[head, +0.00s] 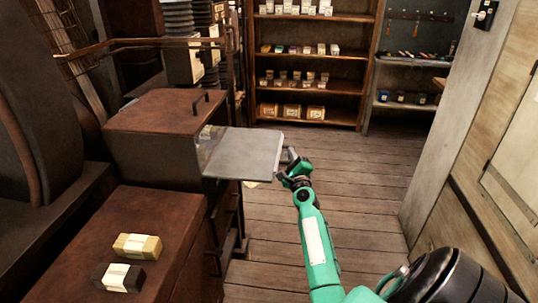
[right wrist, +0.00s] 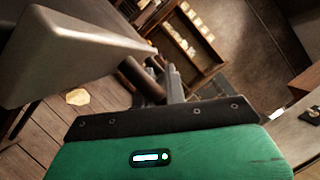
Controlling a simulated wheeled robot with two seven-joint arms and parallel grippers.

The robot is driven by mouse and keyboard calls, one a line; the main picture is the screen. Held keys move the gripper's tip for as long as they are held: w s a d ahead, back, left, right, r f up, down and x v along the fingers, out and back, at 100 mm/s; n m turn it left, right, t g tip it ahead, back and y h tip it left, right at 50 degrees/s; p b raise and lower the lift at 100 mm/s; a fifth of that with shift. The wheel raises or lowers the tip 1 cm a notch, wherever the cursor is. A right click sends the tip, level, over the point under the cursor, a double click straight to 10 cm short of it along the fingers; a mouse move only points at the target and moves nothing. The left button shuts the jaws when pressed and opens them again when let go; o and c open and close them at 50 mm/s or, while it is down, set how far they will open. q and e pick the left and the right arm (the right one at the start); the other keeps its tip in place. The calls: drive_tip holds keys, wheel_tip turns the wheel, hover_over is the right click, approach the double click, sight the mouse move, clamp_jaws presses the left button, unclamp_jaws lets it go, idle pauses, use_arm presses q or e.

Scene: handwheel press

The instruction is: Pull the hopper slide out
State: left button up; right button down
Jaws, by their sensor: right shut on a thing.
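The hopper slide (head: 243,153) is a flat grey plate sticking out to the right from the brown hopper box (head: 150,150). Its outer part hangs over the floor; its inner end is by the box. In the right wrist view the slide (right wrist: 70,50) fills the upper left. My right gripper (head: 290,158) is at the slide's right edge, shut on its handle. In the right wrist view my right gripper (right wrist: 168,78) shows its fingers by a dark bar; the exact contact is hard to see. My left gripper is not in view.
A lower brown cabinet top (head: 75,250) at the front left holds a yellow block (head: 137,246) and a black-and-white block (head: 119,277). Shelves (head: 312,60) stand at the back. The plank floor (head: 350,180) right of the slide is clear. A wooden wall is at right.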

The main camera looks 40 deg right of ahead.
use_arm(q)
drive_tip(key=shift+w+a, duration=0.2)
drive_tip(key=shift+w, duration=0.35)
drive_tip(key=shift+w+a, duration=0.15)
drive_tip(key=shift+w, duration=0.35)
use_arm(e)
drive_tip(key=s+d, duration=0.4)
drive_tip(key=shift+s, duration=0.3)
drive_tip(key=shift+f, duration=0.1)
drive_tip(key=c, duration=1.5)
unclamp_jaws()
drive_tip(key=shift+s, duration=0.1)
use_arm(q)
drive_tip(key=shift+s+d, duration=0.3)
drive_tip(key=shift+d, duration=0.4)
use_arm(e)
drive_tip(key=shift+o, duration=0.2)
drive_tip(key=shift+s+d, duration=0.1)
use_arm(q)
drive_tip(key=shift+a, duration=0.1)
